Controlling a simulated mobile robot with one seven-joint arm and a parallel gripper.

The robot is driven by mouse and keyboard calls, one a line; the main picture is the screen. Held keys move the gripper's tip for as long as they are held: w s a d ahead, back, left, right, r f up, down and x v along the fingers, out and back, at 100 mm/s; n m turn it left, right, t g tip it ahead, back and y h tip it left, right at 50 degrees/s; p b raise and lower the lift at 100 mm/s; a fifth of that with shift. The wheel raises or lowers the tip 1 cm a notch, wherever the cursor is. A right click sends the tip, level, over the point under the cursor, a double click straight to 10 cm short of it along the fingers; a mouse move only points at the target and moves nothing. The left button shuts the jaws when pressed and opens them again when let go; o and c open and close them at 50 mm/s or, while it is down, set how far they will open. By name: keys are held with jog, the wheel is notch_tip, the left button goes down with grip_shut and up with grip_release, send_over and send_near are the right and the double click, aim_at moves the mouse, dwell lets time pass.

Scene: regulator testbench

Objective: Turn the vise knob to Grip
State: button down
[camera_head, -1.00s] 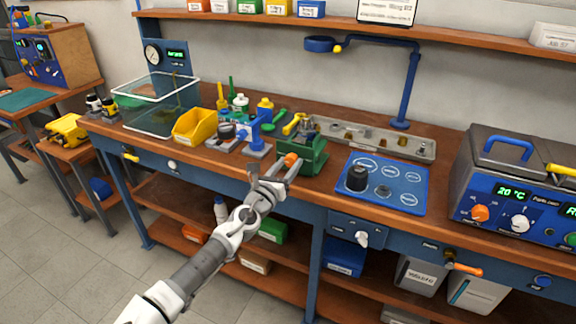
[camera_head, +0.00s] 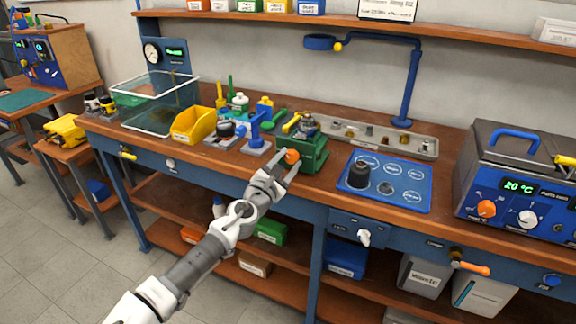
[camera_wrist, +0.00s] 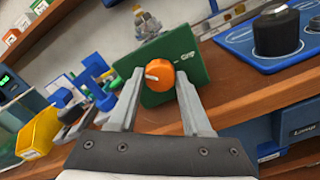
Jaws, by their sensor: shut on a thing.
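The green vise (camera_head: 314,152) stands at the front edge of the workbench. Its orange knob (camera_head: 292,156) faces the front. In the wrist view the knob (camera_wrist: 160,76) sits on the green plate (camera_wrist: 186,60), and its white mark points left. A small light label lies right of the knob on the plate, too small to read surely. My gripper (camera_head: 285,163) is at the knob, with one finger on each side of it, shut on it. The fingers hide little of the knob's face.
A yellow bin (camera_head: 194,125) and blue fixtures stand to the left. A metal tray (camera_head: 425,146) lies behind. The bench's front edge is just below the vise.

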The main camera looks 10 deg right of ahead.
jog(key=m+b, duration=0.1)
jog(key=m, duration=0.2)
jog(key=shift+f+m, duration=0.1)
jog(key=shift+m, duration=0.3)
jog(key=m+b, duration=0.2)
jog(key=m, duration=0.1)
jog(key=shift+m, duration=0.3)
jog(key=m+b, duration=0.3)
jog(key=m, duration=0.3)
jog(key=m+b, duration=0.3)
jog(key=m, duration=0.4)
jog(key=shift+m, duration=0.3)
jog(key=m+b, duration=0.2)
jog(key=m, duration=0.3)
jog(key=shift+m, duration=0.4)
jog(key=shift+r+m, duration=0.2)
jog(key=shift+m, duration=0.1)
jog(key=shift+c, duration=1.7)
grip_release()
